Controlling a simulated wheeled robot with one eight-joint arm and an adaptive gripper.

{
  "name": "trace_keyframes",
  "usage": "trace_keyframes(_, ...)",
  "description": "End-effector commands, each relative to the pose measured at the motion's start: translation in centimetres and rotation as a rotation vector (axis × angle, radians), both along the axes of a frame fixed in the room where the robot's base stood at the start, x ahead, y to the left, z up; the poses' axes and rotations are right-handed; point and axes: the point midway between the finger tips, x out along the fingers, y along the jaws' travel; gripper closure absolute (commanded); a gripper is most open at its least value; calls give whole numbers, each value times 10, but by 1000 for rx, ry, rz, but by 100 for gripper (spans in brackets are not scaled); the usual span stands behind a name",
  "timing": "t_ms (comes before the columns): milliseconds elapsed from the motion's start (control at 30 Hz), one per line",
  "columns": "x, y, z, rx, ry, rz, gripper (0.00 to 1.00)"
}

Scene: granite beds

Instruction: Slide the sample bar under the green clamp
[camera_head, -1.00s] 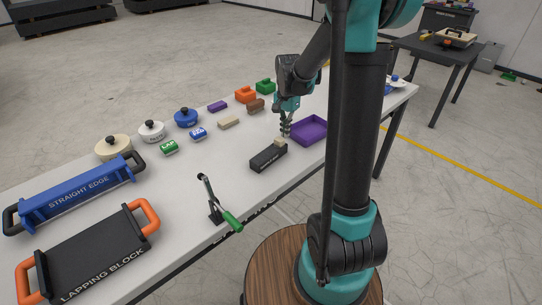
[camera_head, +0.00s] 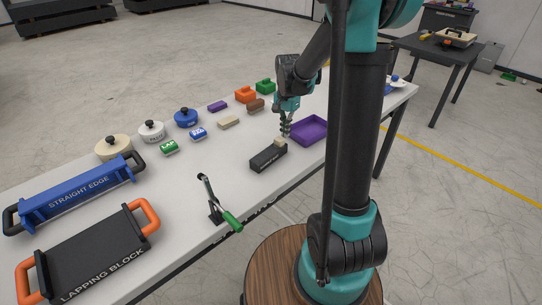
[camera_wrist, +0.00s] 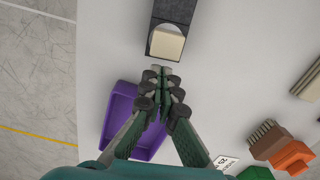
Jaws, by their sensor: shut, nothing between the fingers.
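The dark bar with pale lettering (camera_head: 267,161), which I take for the sample bar, lies on the white table. A cream block (camera_head: 281,143) sits at its far end; it also shows in the wrist view (camera_wrist: 165,43). The clamp with a green handle (camera_head: 230,220) stands at the table's front edge, nearer the camera and left of the bar, with its dark lever raised. My gripper (camera_head: 286,134) is shut and empty, pointing down just beyond the cream end. In the wrist view its fingertips (camera_wrist: 161,70) are right by that end; I cannot tell whether they touch.
A purple tray (camera_head: 320,129) is close to the right of my gripper. A lapping block (camera_head: 90,250) and a blue straight edge (camera_head: 80,195) fill the left end. Pots and small coloured blocks line the back. The table between bar and clamp is clear.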

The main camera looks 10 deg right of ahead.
Motion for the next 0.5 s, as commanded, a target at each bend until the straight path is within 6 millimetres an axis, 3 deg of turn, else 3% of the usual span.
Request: trace_keyframes(500, 2, -2, 0, 0, 0, 0, 100)
